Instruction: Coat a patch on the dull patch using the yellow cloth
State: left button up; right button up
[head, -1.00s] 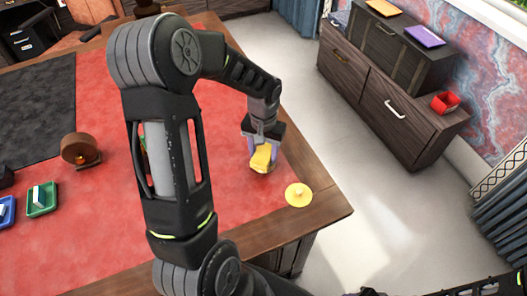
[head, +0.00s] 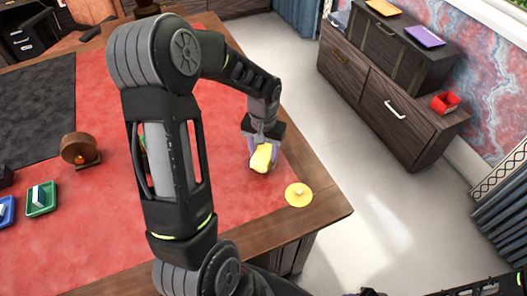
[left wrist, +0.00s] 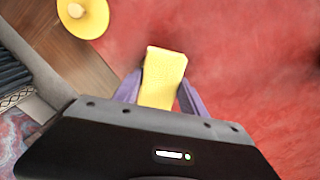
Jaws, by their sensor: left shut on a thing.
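My left gripper (head: 261,152) is shut on the yellow cloth (head: 261,158), low over the red leather top (head: 215,180) near the desk's right side. The left wrist view shows the cloth (left wrist: 162,75) between the two purple fingers. I cannot tell whether the cloth touches the leather. No dull patch stands out; the cloth or my arm may hide it. My right gripper is not in view.
A yellow round lid-like piece with a knob (head: 298,194) lies near the desk's right corner. A brown round holder (head: 80,150), a green tray (head: 42,198) and a blue tray (head: 6,210) are at the left. Red leather around the cloth is clear.

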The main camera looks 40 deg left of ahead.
aim_at(264, 153)
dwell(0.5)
pick_arm(q)
jog(key=shift+r+p, duration=2.5)
jog(key=shift+r, duration=0.95)
